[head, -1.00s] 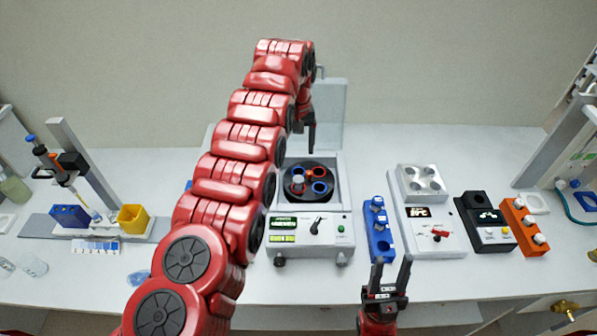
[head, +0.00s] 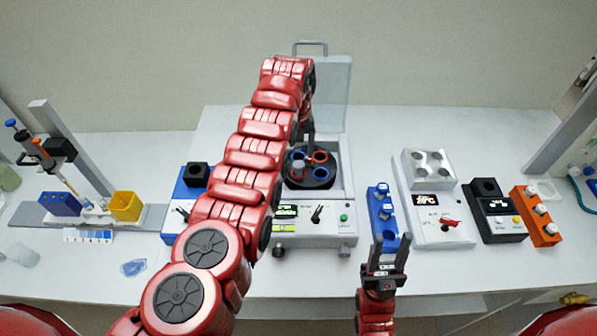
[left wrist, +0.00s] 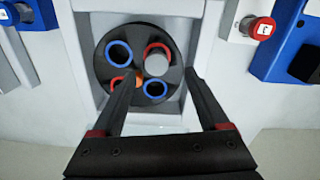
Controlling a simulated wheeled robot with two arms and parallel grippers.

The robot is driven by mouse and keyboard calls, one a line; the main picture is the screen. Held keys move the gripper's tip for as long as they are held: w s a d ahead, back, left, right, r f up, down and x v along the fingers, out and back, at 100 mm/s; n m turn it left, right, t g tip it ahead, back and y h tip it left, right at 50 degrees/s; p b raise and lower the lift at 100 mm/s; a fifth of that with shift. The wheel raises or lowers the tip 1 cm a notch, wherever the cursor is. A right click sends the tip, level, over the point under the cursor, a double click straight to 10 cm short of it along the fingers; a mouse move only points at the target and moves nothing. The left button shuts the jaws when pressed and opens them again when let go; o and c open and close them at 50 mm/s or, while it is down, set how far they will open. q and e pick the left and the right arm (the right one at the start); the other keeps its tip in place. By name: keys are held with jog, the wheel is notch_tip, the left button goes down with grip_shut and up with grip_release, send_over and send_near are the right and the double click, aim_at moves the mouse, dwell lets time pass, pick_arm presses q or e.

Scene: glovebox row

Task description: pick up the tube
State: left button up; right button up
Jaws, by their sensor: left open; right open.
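A tube with a pale grey cap (left wrist: 156,63) sits in a red-ringed slot of the black rotor (left wrist: 118,50) inside the open centrifuge. The cap also shows in the head view (head: 298,166). My left gripper (left wrist: 162,78) is open and empty above the rotor, and in the left wrist view the cap appears between its fingertips. It is partly hidden behind my left arm in the head view (head: 309,138). My right gripper (head: 391,246) is open and empty in front of the blue rack (head: 383,228), which holds capped tubes.
The centrifuge (head: 344,228) has its lid (head: 335,95) raised behind the rotor. To the right stand a silver block device (head: 433,215), a black device (head: 497,215) and an orange rack (head: 530,205). At the left are a pipette stand (head: 72,150) and a yellow box (head: 125,206).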

aim_at(299, 164)
pick_arm(q)
jog(key=shift+s+d+f, duration=0.1)
jog(key=shift+f, duration=0.55)
notch_tip(299, 164, down, 4)
jog(key=b, duration=0.2)
jog(key=shift+d+f+b, duration=0.15)
jog(key=shift+b, duration=0.2)
grip_shut()
